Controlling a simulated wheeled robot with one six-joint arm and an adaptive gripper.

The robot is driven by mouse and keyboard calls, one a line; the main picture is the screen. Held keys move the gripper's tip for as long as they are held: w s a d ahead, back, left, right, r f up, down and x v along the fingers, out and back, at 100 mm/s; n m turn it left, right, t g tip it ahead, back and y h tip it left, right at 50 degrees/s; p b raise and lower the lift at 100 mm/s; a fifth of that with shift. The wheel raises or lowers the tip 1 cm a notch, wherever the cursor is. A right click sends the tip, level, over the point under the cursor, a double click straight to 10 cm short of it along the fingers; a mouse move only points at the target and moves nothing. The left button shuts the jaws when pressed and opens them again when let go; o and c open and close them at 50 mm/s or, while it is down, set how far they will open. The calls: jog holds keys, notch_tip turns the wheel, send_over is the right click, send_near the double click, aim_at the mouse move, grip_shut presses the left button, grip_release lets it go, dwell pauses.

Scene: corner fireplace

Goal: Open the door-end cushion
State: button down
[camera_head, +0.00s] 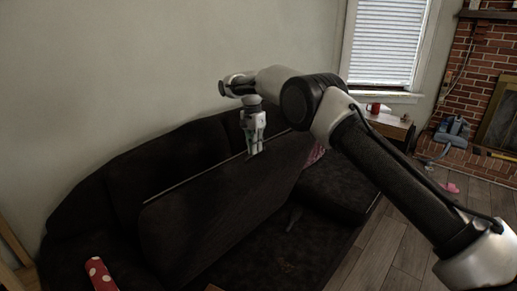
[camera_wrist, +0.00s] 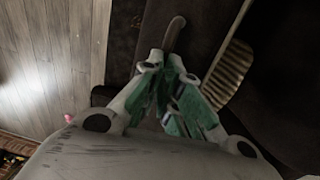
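The dark sofa (camera_head: 105,205) has one long dark cushion panel (camera_head: 225,212) tilted up on edge, with a thin pale line along its top left edge. My gripper (camera_head: 254,146) is over the panel's top edge and points down in the head view. In the wrist view my gripper (camera_wrist: 166,64) shows its two green-padded fingers with tips close together. The pale edge line (camera_wrist: 226,42) runs just right of them. I cannot tell whether the fingers touch or pinch the panel. A slim curved grey-brown piece (camera_wrist: 174,34) lies beyond the tips.
A small grey object (camera_head: 294,217) lies on the dark surface in front of the panel. A red polka-dot item (camera_head: 101,274) is at the lower left. A side table (camera_head: 388,124) holds a red mug (camera_head: 375,108). The wooden floor (camera_head: 400,240) at right is mostly clear, with pink items (camera_head: 450,187) farther back.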

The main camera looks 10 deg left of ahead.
jog(key=shift+s+f, duration=0.25)
jog(key=shift+f, duration=0.95)
jog(key=c, duration=1)
grip_release()
jog(key=shift+w+a+f, duration=0.1)
jog(key=shift+w+f, duration=0.1)
jog(key=shift+r, duration=0.1)
